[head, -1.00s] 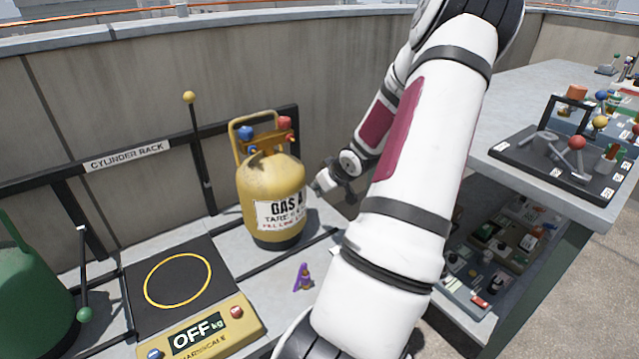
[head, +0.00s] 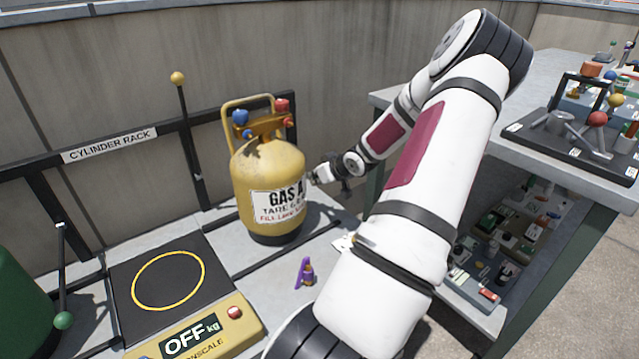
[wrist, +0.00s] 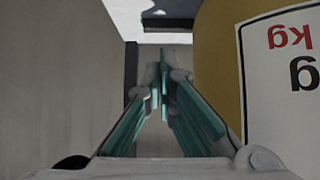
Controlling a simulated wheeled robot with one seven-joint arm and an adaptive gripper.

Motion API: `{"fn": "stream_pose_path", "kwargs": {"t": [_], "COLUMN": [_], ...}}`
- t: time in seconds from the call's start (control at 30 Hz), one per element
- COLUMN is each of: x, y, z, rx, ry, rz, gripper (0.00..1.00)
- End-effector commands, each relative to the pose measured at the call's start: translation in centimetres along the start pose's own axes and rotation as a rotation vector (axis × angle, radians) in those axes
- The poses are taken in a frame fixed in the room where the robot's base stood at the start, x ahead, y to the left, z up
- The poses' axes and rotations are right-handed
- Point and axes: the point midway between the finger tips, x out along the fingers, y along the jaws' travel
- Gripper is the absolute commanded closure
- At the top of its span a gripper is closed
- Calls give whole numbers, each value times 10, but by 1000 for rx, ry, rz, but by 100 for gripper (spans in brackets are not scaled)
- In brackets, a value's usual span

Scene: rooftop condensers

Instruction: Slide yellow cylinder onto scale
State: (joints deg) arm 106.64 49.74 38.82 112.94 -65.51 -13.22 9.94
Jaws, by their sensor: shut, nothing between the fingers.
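The yellow cylinder (head: 262,165), labelled GAS A, stands upright on the grey platform, right of the scale. It has a handle frame and blue and red valve knobs on top. The scale (head: 212,262) has a black plate with a yellow ring, and its display reads OFF kg.
A black rack (head: 140,138) marked CYLINDER RACK runs along the wall, with an upright yellow-knobbed lever (head: 178,78). A green cylinder (head: 22,310) stands far left. A small purple item (head: 304,273) lies in front of the yellow cylinder. A cluttered workbench (head: 440,92) is at right.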

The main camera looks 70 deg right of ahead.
Motion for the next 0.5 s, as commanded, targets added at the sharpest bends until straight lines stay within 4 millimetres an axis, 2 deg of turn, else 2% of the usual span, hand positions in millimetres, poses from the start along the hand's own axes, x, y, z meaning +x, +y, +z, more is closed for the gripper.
{"fn": "stream_pose_path", "kwargs": {"t": [0.03, 0.5], "x": [9, 58], "y": [-1, -1], "z": [2, 2], "rx": [-1, 0], "ry": [2, 0], "rz": [-2, -1], "gripper": [100, 100]}}
